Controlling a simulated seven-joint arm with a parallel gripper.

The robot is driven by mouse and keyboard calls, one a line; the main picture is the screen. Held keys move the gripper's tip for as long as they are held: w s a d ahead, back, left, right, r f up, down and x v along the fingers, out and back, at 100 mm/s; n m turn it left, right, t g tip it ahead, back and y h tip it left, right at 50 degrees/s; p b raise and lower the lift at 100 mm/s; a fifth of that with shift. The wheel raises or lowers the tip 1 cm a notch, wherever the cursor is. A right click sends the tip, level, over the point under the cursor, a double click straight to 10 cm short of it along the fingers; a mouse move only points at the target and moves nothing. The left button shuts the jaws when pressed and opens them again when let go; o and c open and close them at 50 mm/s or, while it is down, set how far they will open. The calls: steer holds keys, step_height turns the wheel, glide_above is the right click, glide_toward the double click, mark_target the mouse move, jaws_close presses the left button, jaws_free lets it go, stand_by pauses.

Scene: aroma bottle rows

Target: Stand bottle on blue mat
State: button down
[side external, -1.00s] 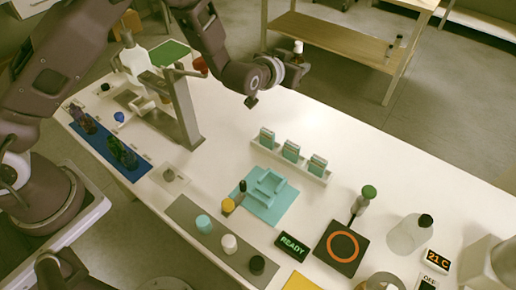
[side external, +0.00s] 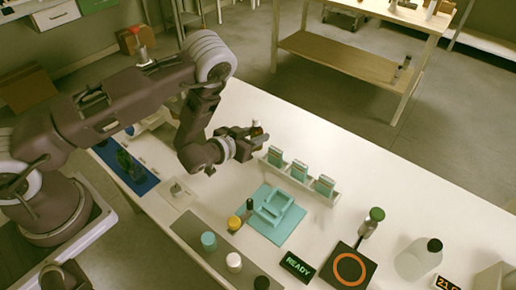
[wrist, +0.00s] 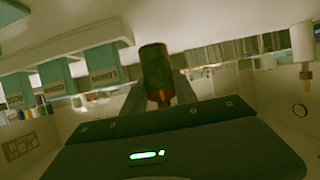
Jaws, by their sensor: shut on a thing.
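My gripper (side external: 252,133) is shut on a small dark amber bottle (side external: 257,129) and holds it above the white table, left of the rack of teal packets. The bottle looks roughly upright in the side view. In the wrist view the bottle (wrist: 154,72) shows brownish green between the fingers. The dark blue mat (side external: 148,182) lies at the table's left end, well left of the gripper. A dark green bottle (side external: 127,162) is on it; my arm hides its far part.
A white rack with teal packets (side external: 299,171) stands close to the gripper. A teal mat with a teal holder (side external: 273,208) lies in front. Yellow, teal, white and black-topped jars (side external: 233,262) line a grey strip. A black pad with an orange ring (side external: 349,268) is at right.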

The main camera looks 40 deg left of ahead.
steer(key=shift+f, duration=1.8)
steer(key=shift+f, duration=0.1)
steer(key=c, duration=1)
jaws_free()
steer(key=shift+o, duration=0.2)
steer(key=shift+s, duration=0.1)
steer(key=v, duration=0.6)
steer(key=shift+s+r, duration=0.2)
steer(key=shift+r, duration=0.05)
steer(key=shift+s+r, duration=0.2)
steer(key=shift+s, duration=0.2)
steer(key=shift+c, duration=1.2)
